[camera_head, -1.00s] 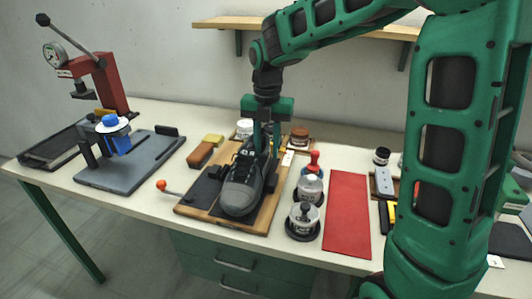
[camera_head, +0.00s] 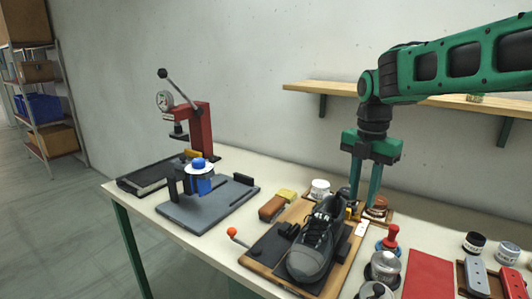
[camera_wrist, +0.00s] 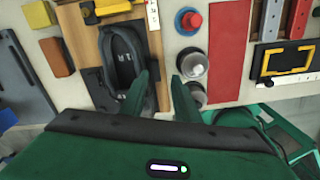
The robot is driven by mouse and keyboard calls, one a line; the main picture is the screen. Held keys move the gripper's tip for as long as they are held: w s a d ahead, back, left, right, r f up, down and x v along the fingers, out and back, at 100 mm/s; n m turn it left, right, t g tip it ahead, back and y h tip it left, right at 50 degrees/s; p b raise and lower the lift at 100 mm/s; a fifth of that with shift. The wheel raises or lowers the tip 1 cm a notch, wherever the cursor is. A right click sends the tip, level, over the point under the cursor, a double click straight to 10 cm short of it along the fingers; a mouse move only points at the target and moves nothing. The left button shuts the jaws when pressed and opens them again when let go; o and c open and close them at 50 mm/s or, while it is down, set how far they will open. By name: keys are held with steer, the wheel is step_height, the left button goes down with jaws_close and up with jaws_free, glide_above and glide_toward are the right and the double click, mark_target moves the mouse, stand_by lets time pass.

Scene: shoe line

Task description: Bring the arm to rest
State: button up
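My gripper (camera_head: 362,204) hangs pointing down at the heel end of a dark grey shoe (camera_head: 316,240). Its two green fingers are apart with nothing between them. The shoe sits on a dark pad on a wooden board (camera_head: 256,266). My arm reaches in from the right, bent above the table.
A red lever press (camera_head: 201,128) and a grey plate fixture (camera_head: 215,208) stand at the left of the table. Lidded jars (camera_head: 385,266), a red-knobbed stamp (camera_head: 391,238) and a red mat (camera_head: 428,275) lie right of the shoe. A wall shelf (camera_head: 320,88) runs behind my arm.

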steer(key=s+d+f+m, duration=0.3)
steer(key=s+d+m, duration=0.1)
steer(key=s+m, duration=0.5)
steer(key=s+d+f+m, duration=0.3)
steer(key=s+d+m, duration=0.2)
steer(key=s+m, duration=0.5)
steer(key=s+d+f+m, duration=0.4)
steer(key=s+m, duration=0.5)
steer(key=m, duration=0.4)
steer(key=shift+s+d, duration=0.15)
steer(key=shift+d, duration=0.6)
